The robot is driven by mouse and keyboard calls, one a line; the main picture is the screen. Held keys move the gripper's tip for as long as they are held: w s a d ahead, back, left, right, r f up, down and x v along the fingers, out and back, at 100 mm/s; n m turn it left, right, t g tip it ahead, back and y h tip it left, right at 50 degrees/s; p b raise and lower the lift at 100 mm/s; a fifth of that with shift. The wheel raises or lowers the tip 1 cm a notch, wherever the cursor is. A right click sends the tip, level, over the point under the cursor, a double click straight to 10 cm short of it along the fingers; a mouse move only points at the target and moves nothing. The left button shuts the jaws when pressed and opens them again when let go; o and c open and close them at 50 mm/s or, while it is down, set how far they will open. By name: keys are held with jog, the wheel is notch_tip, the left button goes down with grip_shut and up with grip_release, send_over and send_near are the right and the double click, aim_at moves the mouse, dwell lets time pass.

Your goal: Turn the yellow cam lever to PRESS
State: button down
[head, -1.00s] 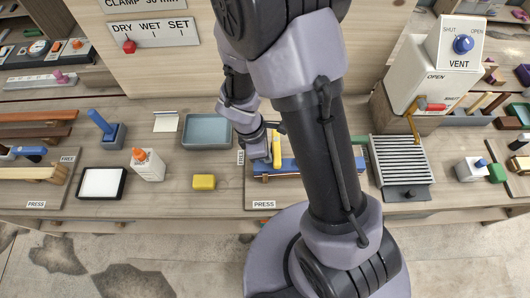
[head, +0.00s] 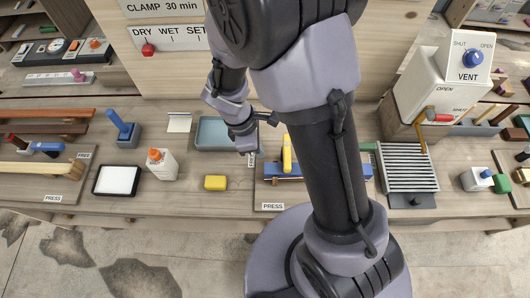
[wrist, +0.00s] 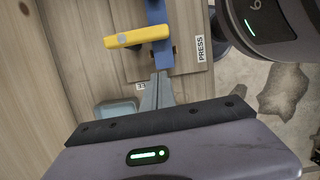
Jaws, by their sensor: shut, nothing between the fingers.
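The yellow cam lever (head: 287,154) stands on a blue bar (head: 325,172). In the wrist view the lever (wrist: 137,37) lies crosswise to the blue bar (wrist: 157,28), its free end pointing left, away from the PRESS label (wrist: 201,48). In the head view the PRESS label (head: 272,206) is on the near edge of the board. Another label (wrist: 141,86), probably FREE, is partly hidden by my fingers. My gripper (wrist: 161,75) is shut and empty, left of the lever in the head view (head: 246,150) and apart from it.
A blue-grey tray (head: 212,133), a yellow block (head: 215,183) and a white bottle with an orange tip (head: 161,163) stand left of the board. A slatted rack (head: 407,168) and the white VENT box (head: 440,85) are to the right. My arm hides part of the blue bar.

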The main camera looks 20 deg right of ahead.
jog(key=v, duration=0.3)
jog(key=shift+a+r+p, duration=0.15)
jog(key=shift+r+p, duration=0.25)
jog(key=shift+w, duration=0.1)
